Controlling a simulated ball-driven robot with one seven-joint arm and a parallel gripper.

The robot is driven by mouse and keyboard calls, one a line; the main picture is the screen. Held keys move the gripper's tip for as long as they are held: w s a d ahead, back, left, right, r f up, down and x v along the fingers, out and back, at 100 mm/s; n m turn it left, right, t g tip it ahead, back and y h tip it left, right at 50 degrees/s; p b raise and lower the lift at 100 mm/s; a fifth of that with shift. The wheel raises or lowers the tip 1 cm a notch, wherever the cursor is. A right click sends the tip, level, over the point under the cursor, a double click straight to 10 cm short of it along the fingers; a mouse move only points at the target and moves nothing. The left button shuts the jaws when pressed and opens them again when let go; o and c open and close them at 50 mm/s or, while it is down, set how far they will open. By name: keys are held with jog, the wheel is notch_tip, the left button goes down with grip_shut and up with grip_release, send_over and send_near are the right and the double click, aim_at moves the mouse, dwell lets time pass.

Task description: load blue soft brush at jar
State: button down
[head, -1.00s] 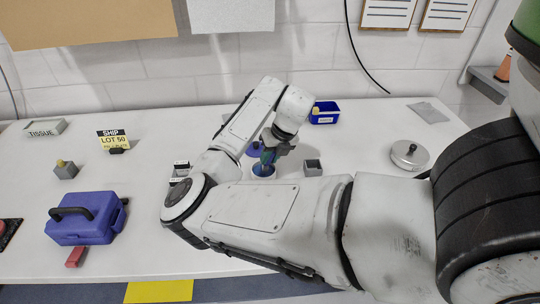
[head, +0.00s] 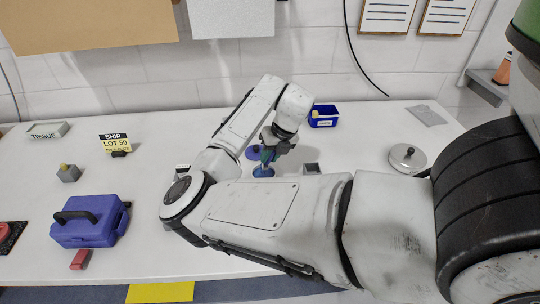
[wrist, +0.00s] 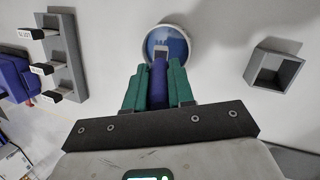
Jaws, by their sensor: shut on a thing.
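My gripper (wrist: 158,70), with green fingers, is shut on the blue handle of the brush (wrist: 159,82). The jar (wrist: 184,34) is round with a pale rim and blue inside, just beyond the fingertips in the wrist view. The brush's far end, with a light grey part, overlaps the jar opening; I cannot tell how deep it reaches. In the head view my gripper (head: 268,153) points down over the jar (head: 263,172), and the brush is mostly hidden by it.
A grey square open holder (wrist: 272,68) stands right of the jar. A grey rack with labelled slots (wrist: 70,62) is to the left. A blue bin (head: 323,116), a round metal lid (head: 408,156) and a blue toolbox (head: 88,222) stand farther off.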

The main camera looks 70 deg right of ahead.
jog(key=shift+r+p, duration=1.8)
jog(key=shift+r, duration=0.65)
